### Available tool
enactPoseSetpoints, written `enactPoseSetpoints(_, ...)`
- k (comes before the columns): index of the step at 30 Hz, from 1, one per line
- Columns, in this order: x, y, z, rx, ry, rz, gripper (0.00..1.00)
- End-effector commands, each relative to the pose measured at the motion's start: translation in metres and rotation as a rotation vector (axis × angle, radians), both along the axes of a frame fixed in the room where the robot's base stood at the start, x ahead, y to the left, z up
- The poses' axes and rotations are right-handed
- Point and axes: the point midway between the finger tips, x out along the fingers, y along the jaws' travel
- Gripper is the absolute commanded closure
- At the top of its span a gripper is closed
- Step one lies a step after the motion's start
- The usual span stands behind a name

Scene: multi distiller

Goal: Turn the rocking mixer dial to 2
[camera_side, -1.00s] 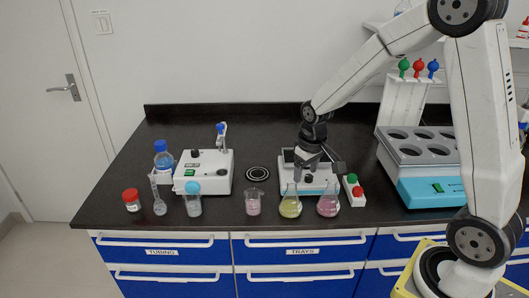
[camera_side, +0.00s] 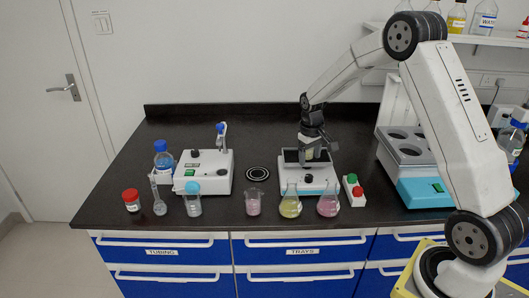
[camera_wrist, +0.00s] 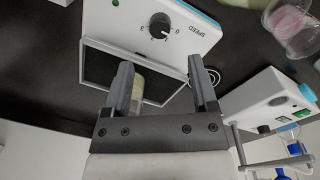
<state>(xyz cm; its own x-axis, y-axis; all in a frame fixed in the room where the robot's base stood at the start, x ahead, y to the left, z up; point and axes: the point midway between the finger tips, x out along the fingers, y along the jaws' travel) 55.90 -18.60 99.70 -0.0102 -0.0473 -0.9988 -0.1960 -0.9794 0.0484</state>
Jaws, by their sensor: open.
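The rocking mixer (camera_side: 297,184) is a white and blue box with a dark tray (camera_side: 293,157) on top, near the bench's middle. Its dark dial (camera_side: 309,179) is on the front right of the box. In the wrist view the dial (camera_wrist: 160,26) is a black knob beside the word SPEED and small digits; which digit its mark points at is hard to tell. My gripper (camera_side: 309,158) is above the tray, behind the dial. In the wrist view my gripper (camera_wrist: 160,64) is open, its fingers apart and clear of the dial. A pale yellowish vial (camera_wrist: 151,80) shows between the fingers, over the tray.
Flasks with yellow (camera_side: 290,208) and pink (camera_side: 328,206) liquid stand in front of the mixer. A red and green button box (camera_side: 354,191) is close to its right. A water bath (camera_side: 415,165) stands farther right, another white device (camera_side: 204,172) to the left.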

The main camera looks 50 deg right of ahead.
Motion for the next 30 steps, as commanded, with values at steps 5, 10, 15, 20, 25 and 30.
enactPoseSetpoints(5,-0.001,0.000,-0.017,0.002,0.003,0.000,0.25)
enactPoseSetpoints(10,-0.001,-0.002,-0.038,0.001,0.002,-0.001,0.25)
enactPoseSetpoints(15,-0.001,-0.003,-0.057,0.001,0.001,-0.001,0.25)
enactPoseSetpoints(20,-0.001,-0.003,-0.068,0.001,0.000,-0.001,0.25)
enactPoseSetpoints(25,-0.001,-0.003,-0.072,0.000,-0.001,0.000,0.25)
enactPoseSetpoints(30,-0.001,-0.003,-0.072,0.000,-0.001,0.000,0.25)
